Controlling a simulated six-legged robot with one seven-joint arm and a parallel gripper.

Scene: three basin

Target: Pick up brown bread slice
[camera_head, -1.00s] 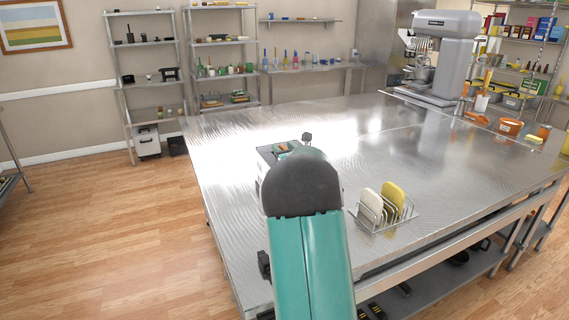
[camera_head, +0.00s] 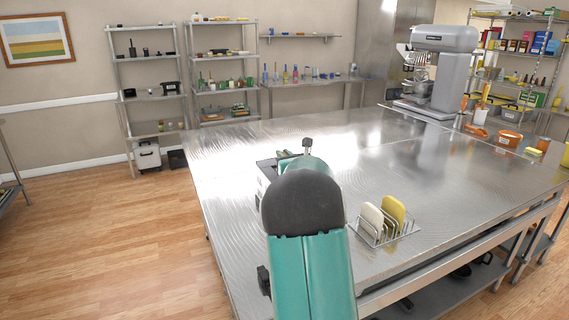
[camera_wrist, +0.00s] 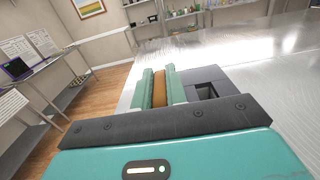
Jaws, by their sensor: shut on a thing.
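A brown bread slice (camera_wrist: 159,93) is seen edge-on in the wrist view, between the two teal fingers of my gripper (camera_wrist: 159,73). The fingers are shut on it. The slice and fingers are just left of the toaster's dark slot (camera_wrist: 206,90). I cannot tell whether the slice is clear of the toaster. In the head view the toaster (camera_head: 265,172) is partly hidden behind my arm, and the slice is not clearly visible.
A wire rack (camera_head: 376,242) on the steel table (camera_head: 335,160) holds a white slice (camera_head: 371,219) and a yellow slice (camera_head: 393,212). A large mixer (camera_head: 442,70) and orange containers (camera_head: 508,139) stand farther back. The table's middle is clear.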

